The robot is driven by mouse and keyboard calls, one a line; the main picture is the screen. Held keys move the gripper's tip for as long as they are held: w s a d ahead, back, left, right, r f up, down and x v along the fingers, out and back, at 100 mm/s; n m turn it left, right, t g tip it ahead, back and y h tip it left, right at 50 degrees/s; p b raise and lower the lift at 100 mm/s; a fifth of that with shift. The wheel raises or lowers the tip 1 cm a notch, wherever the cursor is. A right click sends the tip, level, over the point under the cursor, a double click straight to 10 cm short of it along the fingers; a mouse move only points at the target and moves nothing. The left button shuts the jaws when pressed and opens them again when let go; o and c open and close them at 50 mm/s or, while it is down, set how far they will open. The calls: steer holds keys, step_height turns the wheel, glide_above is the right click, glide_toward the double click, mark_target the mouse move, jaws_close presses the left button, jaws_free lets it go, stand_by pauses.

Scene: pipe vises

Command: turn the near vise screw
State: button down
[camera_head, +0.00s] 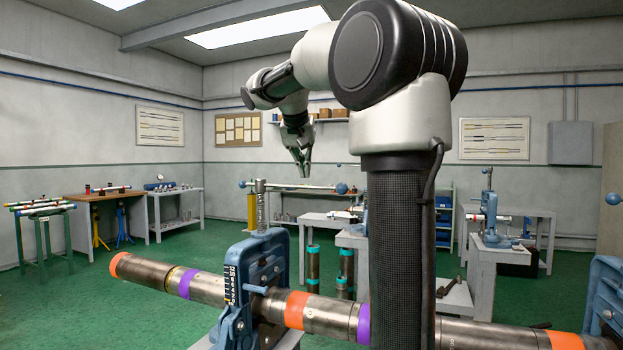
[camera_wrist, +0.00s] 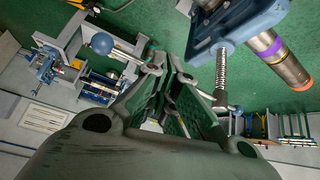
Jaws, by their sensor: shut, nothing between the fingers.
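The near vise (camera_head: 262,268) is a blue frame clamped around a steel pipe. Its threaded screw (camera_head: 261,208) stands upright at the top, and it also shows in the wrist view (camera_wrist: 221,72). A thin crossbar handle (camera_head: 300,187) passes through the screw head, with a blue ball (camera_head: 341,188) on its right end. In the wrist view that ball (camera_wrist: 102,43) is left of the fingers, and the fingers hide part of the bar. My gripper (camera_head: 303,172) points down, shut and empty, right of the screw head and close above the bar. Whether it touches the bar cannot be told.
The pipe (camera_head: 205,290) has orange and purple bands and runs across the foreground. Another blue vise (camera_head: 606,305) stands at the right edge. Green-banded pipe pieces (camera_head: 313,268) stand behind the near vise. Work tables line the walls; green floor (camera_head: 120,290) is open at left.

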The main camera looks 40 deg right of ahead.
steer(key=w+d+r+m+h, duration=0.25)
steer(key=w+d+r, duration=0.2)
steer(key=w, duration=0.25)
steer(key=w+d+f, duration=0.1)
steer(key=d+f, duration=0.2)
steer(key=f, duration=0.5)
steer(key=shift+w+d+f+y, duration=0.15)
steer(key=shift+w+f+y, duration=0.05)
steer(key=shift+y, duration=0.15)
steer(key=shift+m, duration=0.25)
